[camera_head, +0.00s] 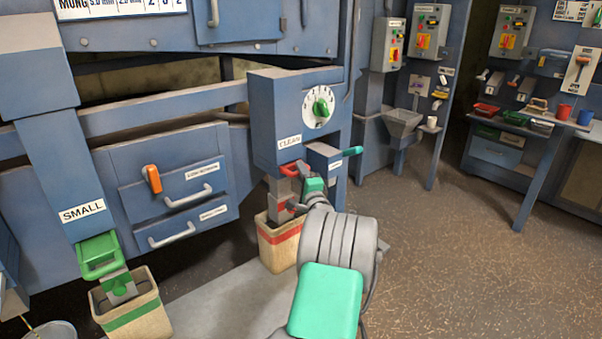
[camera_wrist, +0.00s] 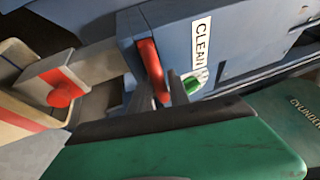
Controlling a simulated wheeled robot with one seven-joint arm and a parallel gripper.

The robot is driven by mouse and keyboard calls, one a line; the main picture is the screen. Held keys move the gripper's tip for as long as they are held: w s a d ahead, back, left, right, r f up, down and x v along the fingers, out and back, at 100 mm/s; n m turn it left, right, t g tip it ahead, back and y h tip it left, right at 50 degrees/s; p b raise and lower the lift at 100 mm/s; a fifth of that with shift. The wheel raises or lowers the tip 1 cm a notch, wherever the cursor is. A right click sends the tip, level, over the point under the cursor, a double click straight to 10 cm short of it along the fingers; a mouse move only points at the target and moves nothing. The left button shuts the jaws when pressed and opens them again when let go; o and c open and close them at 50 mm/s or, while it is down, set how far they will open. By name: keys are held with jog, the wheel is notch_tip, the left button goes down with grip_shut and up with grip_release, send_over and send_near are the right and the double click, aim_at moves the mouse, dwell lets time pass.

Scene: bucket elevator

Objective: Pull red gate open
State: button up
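The red gate handle (camera_head: 290,169) sits at the bottom of the blue chute (camera_head: 284,120) labelled CLEAN. In the wrist view it is a red bar (camera_wrist: 150,62) along the chute's lower edge. My gripper (camera_head: 303,180) is at this handle, with its fingertips (camera_wrist: 161,92) on either side of the bar's near end. The gap between the fingers is narrow and looks filled by the bar; the contact itself is partly hidden. The gate plate behind the handle is mostly hidden in the head view.
A bin with a red stripe (camera_head: 279,243) stands under the chute. A grey plate with a red round piece (camera_wrist: 62,92) is over it. The floor at right is clear.

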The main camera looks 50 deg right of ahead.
grip_shut()
dwell(1.0)
